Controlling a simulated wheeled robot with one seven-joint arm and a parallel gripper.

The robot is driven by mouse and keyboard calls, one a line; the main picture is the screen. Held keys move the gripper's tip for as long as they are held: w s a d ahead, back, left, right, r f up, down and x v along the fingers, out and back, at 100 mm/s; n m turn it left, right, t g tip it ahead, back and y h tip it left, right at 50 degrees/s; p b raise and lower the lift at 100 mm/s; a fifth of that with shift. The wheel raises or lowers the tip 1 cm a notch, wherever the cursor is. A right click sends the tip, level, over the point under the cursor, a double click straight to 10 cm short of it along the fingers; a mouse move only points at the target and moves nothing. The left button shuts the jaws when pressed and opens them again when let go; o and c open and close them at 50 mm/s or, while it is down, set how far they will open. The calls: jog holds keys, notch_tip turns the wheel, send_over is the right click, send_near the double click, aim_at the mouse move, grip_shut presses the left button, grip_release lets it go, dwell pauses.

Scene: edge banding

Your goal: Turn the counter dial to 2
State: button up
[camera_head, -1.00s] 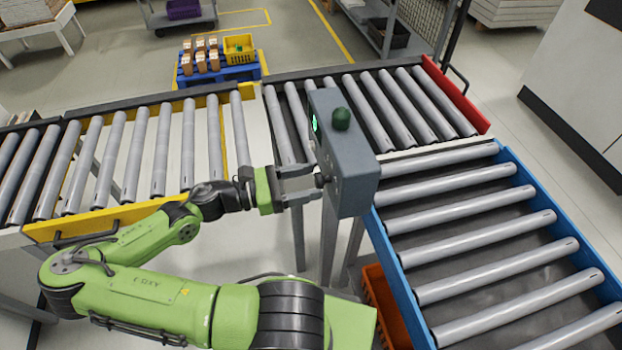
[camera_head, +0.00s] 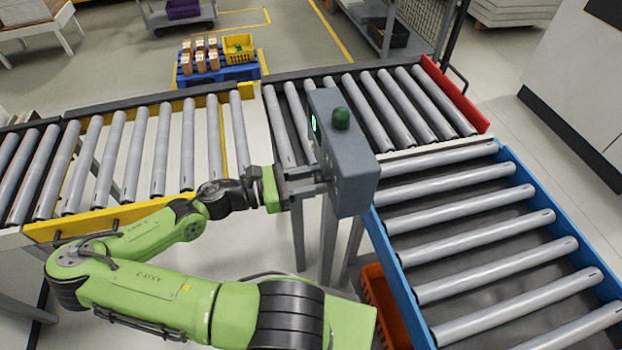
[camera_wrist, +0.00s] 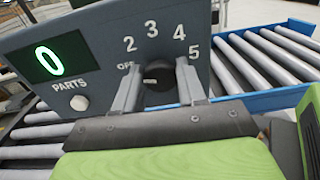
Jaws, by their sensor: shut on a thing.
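The counter box (camera_head: 347,165) is a grey-blue box on a post, with a green dome on top. In the wrist view its face (camera_wrist: 105,30) carries a green display (camera_wrist: 47,57) reading 0 above the word PARTS and a light round button (camera_wrist: 79,103). The black dial (camera_wrist: 158,80) sits below the marks OFF, 2, 3, 4 and 5. Its pale pointer line points left, toward OFF. My gripper (camera_wrist: 158,88) has its two fingers on either side of the dial and is shut on it. In the head view my gripper (camera_head: 318,181) reaches the box's left face; the dial is hidden there.
Roller conveyors surround the box: a yellow-edged one (camera_head: 95,218) at left, a red-ended one (camera_head: 455,95) behind, a blue-edged one (camera_head: 400,255) at right. An orange crate (camera_head: 385,310) stands below the box.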

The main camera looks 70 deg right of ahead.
jog(key=shift+s+a+f+m, duration=0.1)
jog(key=shift+m, duration=3.6)
jog(key=o, duration=1)
